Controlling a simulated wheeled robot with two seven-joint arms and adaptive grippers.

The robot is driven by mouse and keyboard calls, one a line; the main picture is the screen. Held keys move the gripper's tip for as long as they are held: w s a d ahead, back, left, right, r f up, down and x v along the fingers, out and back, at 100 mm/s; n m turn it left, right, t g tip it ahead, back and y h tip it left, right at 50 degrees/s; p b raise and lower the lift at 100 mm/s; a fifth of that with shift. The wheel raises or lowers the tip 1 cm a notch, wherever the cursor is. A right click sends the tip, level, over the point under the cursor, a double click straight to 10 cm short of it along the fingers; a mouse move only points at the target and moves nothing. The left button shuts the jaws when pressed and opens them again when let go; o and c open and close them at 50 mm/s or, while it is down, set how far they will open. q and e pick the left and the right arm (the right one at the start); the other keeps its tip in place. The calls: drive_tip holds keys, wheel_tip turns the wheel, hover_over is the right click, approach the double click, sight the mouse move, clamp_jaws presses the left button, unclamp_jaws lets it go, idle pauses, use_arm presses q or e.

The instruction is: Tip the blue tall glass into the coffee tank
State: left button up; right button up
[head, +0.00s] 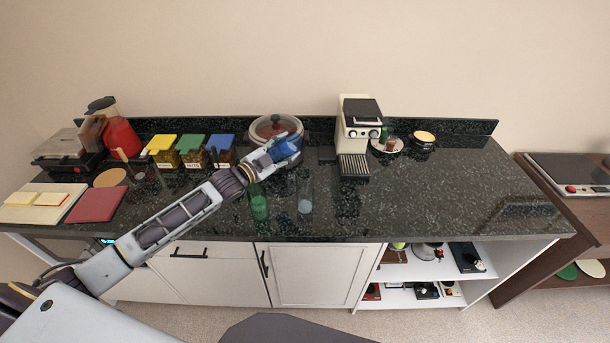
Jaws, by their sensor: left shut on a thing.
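My left gripper (283,153) reaches in from the left over the counter and is shut on the blue tall glass (288,145). The fingers hide part of the glass, and its exact tilt is hard to tell. Glass and gripper overlap the lower right of the lidded pot in the picture. The cream and black coffee machine (358,134) stands to their right at the back of the counter, apart from the glass. I cannot clearly tell its tank from the rest of the machine. My right gripper is not in view.
A green glass (259,204) and a clear glass (305,197) stand near the front of the dark counter (430,195). The lidded pot (266,125) is behind the gripper. A saucer (386,146) and a small yellow-rimmed pot (424,138) sit right of the machine. The counter's right is clear.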

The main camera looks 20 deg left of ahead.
use_arm(q)
drive_tip(key=shift+f+m+b, duration=0.15)
drive_tip(key=shift+m+b, duration=0.35)
drive_tip(key=shift+b, duration=0.15)
drive_tip(key=shift+a+f+m+b, duration=0.1)
drive_tip(key=shift+m+b, duration=0.7)
drive_tip(key=shift+w+m, duration=0.1)
drive_tip(key=shift+m, duration=0.2)
drive_tip(key=shift+f+m+b, duration=0.3)
drive_tip(key=shift+m+b, duration=0.8)
drive_tip(key=shift+b, duration=0.35)
drive_tip(key=shift+s+d+r+m+p, duration=0.25)
drive_tip(key=shift+d+r+m+p, duration=0.25)
drive_tip(key=shift+m, duration=0.3)
idle(1.0)
drive_tip(key=shift+f+m+b, duration=0.2)
drive_tip(key=shift+m+b, duration=0.15)
drive_tip(key=shift+m, duration=0.55)
idle(0.8)
drive_tip(key=shift+s+d+r+m, duration=0.15)
drive_tip(key=shift+r+m, duration=0.1)
drive_tip(key=shift+m, duration=0.15)
drive_tip(key=shift+f, duration=0.1)
